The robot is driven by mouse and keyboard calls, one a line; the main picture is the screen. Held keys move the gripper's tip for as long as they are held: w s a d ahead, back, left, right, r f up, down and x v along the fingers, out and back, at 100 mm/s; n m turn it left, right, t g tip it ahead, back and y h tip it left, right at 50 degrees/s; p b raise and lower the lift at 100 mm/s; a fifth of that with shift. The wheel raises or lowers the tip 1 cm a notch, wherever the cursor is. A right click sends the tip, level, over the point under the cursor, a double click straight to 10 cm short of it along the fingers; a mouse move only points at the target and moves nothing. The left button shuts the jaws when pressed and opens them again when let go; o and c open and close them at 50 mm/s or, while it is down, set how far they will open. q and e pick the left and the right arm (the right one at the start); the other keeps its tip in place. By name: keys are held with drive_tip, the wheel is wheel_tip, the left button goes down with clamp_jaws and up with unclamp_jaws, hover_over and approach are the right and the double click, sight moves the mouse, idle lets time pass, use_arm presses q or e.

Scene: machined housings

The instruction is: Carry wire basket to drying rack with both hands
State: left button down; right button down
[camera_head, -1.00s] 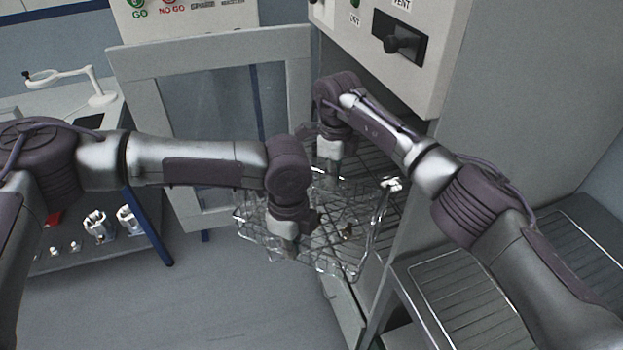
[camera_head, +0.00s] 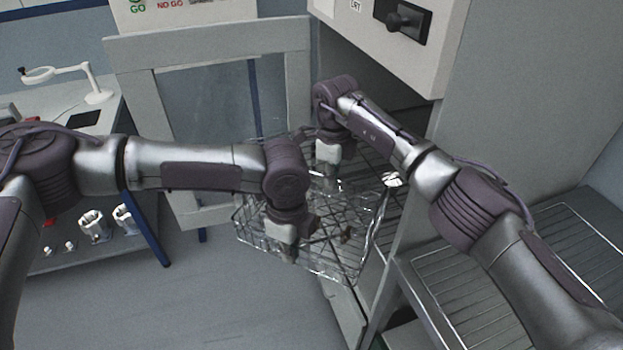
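The wire basket (camera_head: 338,262) is a shiny open mesh basket in mid-view, in front of the open cabinet, with small dark parts visible inside. My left gripper (camera_head: 288,257) points down at its near left side and appears shut on it; the fingertips are partly lost among the wires. My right gripper (camera_head: 326,180) is at its far side, also pointing down, and appears shut on it; its fingertips are hidden by wire. The basket appears held up above the floor. A wire-grid rack (camera_head: 470,318), likely the drying rack, lies at lower right, apart from the basket.
The cabinet's glazed door (camera_head: 142,115) stands open behind my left arm. A control panel with a dark knob (camera_head: 402,22) overhangs the opening. A bench with a magnifier (camera_head: 98,97) and white machined parts (camera_head: 94,225) below is at left. The floor (camera_head: 190,300) is clear.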

use_arm(q)
drive_tip(key=shift+f+b, duration=0.3)
drive_tip(key=shift+f, duration=0.3)
use_arm(e)
drive_tip(key=shift+w+f, duration=0.1)
drive_tip(key=shift+f, duration=0.45)
use_arm(q)
drive_tip(key=c, duration=1.3)
unclamp_jaws()
drive_tip(key=shift+r, duration=0.15)
use_arm(e)
drive_tip(key=c, duration=1.3)
unclamp_jaws()
drive_tip(key=shift+r, duration=0.15)
use_arm(q)
wheel_tip(320, 180, up, 12)
drive_tip(key=shift+f, duration=0.2)
drive_tip(key=shift+r, duration=0.2)
use_arm(e)
drive_tip(key=shift+r, duration=4.1)
drive_tip(key=shift+r, duration=0.1)
